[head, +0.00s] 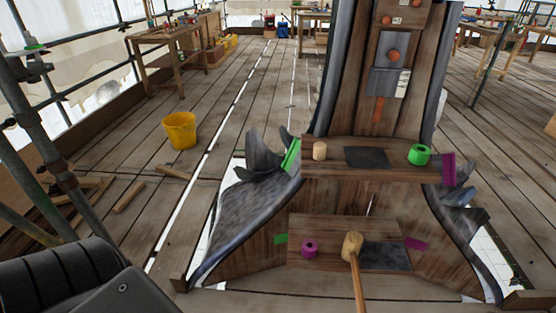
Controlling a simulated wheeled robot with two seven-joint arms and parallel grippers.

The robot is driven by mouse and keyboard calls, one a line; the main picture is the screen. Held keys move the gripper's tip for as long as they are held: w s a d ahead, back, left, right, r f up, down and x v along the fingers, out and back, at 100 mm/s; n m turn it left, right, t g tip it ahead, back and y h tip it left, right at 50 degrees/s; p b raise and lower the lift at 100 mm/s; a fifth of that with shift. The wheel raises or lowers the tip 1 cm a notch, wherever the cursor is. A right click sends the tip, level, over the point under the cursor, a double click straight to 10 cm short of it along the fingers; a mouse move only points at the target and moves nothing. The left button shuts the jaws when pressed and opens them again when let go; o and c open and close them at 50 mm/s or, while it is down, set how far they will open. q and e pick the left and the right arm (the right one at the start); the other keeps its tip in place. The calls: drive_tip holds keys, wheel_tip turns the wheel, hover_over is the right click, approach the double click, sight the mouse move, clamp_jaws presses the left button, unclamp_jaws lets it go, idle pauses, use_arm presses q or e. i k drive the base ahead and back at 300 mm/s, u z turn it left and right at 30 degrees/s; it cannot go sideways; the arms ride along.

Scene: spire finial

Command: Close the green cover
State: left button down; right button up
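The spire structure (350,120) stands ahead with an upper and a lower wooden ledge. A thin green panel (291,155), perhaps the green cover, stands tilted at the left end of the upper ledge. A flat green patch (280,239) shows beside the lower ledge's left end. A green ring-shaped piece (419,157) sits at the upper ledge's right. Which green part is the cover, and how it is hinged, I cannot tell for certain. Neither of my grippers is in view; only a dark part of mine shows at lower left.
A magenta panel (448,169) stands at the upper ledge's right end. A wooden peg (320,151) stands on the upper ledge. A mallet (352,246) and a magenta ring (309,249) are at the lower ledge. A yellow bucket (180,130) stands on the plank floor, left.

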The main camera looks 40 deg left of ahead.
sight(291, 162)
drive_tip(key=u, duration=0.55)
drive_tip(key=k, duration=0.65)
drive_tip(key=u, duration=0.6)
drive_tip(key=i, duration=1.35)
drive_tip(key=z, duration=0.8)
